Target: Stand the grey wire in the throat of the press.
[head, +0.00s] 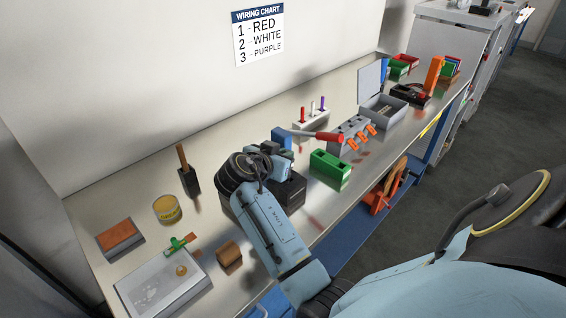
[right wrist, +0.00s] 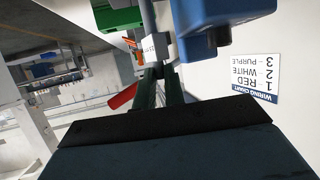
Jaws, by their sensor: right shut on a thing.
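The press shows beside my right gripper in the head view: a blue body (head: 280,138), a lever with a red handle (head: 329,137), and a black base (head: 291,189). My right gripper (head: 274,152) covers part of it, and the throat is hidden. In the right wrist view the fingers (right wrist: 159,80) are closed in front of a grey part (right wrist: 149,45), close to a blue body (right wrist: 215,30). The grey wire cannot be clearly made out; the grip hides whether it stands in the throat. My left gripper is not in view.
A green block (head: 330,168) and a grey rack with orange clips (head: 352,134) stand right of the press. A white holder (head: 311,122) with coloured pegs is behind. A yellow tin (head: 167,209) and a grey plate (head: 150,288) lie left. The wiring chart (head: 258,34) hangs on the wall.

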